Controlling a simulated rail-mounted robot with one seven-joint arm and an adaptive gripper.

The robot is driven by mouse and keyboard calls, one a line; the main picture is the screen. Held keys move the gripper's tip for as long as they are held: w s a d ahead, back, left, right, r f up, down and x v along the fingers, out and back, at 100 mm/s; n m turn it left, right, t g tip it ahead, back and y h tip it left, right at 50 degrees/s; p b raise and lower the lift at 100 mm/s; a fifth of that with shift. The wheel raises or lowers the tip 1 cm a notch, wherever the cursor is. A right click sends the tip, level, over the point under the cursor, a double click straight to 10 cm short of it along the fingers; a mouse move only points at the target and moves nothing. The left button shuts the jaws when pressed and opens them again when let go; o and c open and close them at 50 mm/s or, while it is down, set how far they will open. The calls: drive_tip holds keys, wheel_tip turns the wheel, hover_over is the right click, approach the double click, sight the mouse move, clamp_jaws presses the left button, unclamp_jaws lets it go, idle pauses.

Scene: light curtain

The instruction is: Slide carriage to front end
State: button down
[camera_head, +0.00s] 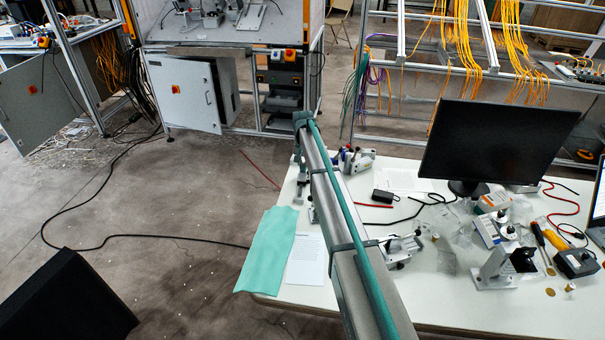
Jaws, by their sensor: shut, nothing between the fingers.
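A long grey rail (322,186) with a teal strip along its right side runs from the bottom middle of the head view up and slightly left, above the white table. A dark grey block (303,119) sits at its far end. A grey band (352,247) wraps around the rail nearer to me. I cannot tell for certain which of these parts is the carriage. The rail's near end is cut off by the bottom edge of the picture. My gripper is not in view.
The white table (445,311) carries a black monitor (497,140), a teal cloth (268,248), a paper sheet (306,258), clamps, cables and tools, mostly right of the rail. A grey cabinet (185,93) stands behind. The floor (190,200) at left is open, crossed by a black cable.

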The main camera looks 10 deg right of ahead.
sight(302, 177)
drive_tip(key=shift+s+a, duration=0.1)
drive_tip(key=shift+s, duration=0.25)
drive_tip(key=shift+s+a, duration=0.2)
drive_tip(key=shift+s, duration=0.5)
drive_tip(key=shift+s+a, duration=0.15)
drive_tip(key=shift+s, duration=0.6)
drive_tip(key=shift+s+a, duration=0.25)
drive_tip(key=shift+s, duration=0.45)
drive_tip(key=shift+s+a, duration=0.2)
drive_tip(key=shift+s, duration=0.55)
drive_tip(key=shift+s+a+p, duration=0.15)
drive_tip(key=shift+s+p, duration=0.15)
drive_tip(key=shift+s, duration=0.25)
drive_tip(key=shift+w+r+p, duration=0.15)
drive_tip(key=shift+r+p, duration=0.35)
drive_tip(key=shift+r, duration=0.5)
drive_tip(key=shift+w+r+p, duration=0.2)
drive_tip(key=shift+r+p, duration=0.25)
drive_tip(key=shift+r, duration=0.55)
drive_tip(key=shift+w+r+p, duration=0.15)
drive_tip(key=shift+r+p, duration=0.35)
drive_tip(key=shift+r, duration=0.5)
